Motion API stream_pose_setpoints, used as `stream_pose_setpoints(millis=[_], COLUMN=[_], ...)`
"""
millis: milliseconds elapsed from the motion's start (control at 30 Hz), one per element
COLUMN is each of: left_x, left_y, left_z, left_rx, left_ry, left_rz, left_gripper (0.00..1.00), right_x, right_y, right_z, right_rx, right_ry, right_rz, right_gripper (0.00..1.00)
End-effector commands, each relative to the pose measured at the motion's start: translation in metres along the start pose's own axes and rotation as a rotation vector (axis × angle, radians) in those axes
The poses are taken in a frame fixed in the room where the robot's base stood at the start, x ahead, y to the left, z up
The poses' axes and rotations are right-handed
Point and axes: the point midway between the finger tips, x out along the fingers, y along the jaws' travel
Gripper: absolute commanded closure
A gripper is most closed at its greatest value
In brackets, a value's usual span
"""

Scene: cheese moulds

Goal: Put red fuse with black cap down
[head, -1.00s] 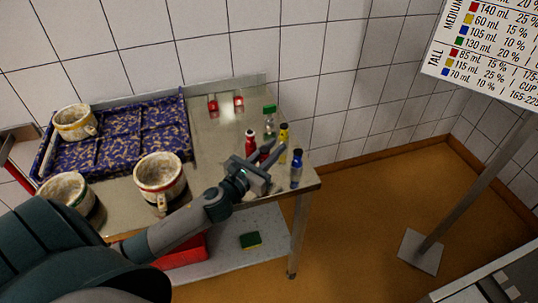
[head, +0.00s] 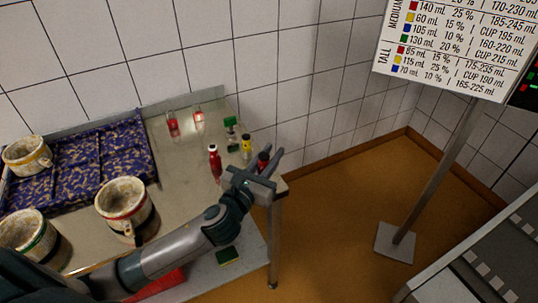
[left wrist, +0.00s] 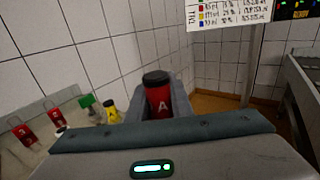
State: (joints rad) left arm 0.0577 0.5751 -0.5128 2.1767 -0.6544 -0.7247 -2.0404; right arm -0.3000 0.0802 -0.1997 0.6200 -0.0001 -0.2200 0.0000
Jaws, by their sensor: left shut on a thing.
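My left gripper (head: 268,170) is shut on the red fuse with black cap (head: 263,161), over the right end of the steel table. In the left wrist view the fuse (left wrist: 158,98) stands upright between the fingers, its black cap up and a white letter A on its red body. The gripper hides its lower part, so I cannot tell whether it touches the table. My right gripper is not in view.
The steel table (head: 178,180) has bare room left of the bottles. A blue patterned tray (head: 110,160) and several mugs (head: 124,204) fill the left. A sign (head: 450,48) stands right.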

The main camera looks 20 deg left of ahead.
Motion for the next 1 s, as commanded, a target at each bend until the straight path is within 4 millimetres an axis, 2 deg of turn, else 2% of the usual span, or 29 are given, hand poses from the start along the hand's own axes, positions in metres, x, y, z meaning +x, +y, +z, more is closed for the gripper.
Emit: stream_pose_setpoints(millis=[267,433,567,800,1000], left_x=[-0.001,-0.014,-0.04,-0.106,-0.142], left_y=[0.0,-0.007,-0.017,-0.035,-0.038], left_z=[0.0,-0.004,-0.008,-0.005,0.003], left_rx=[0.0,0.001,0.004,0.002,0.0], left_ry=[0.0,0.002,0.004,0.003,0.001], left_rz=[0.0,0.0,0.006,0.038,0.071], left_gripper=[1.0,1.0,1.0,1.0,1.0], right_x=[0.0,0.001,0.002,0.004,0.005], right_y=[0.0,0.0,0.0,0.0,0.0], right_z=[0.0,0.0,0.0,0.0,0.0], right_rx=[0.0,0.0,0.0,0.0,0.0], right_ry=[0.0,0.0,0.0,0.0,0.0], right_rz=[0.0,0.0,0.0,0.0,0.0], right_gripper=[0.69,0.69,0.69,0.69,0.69])
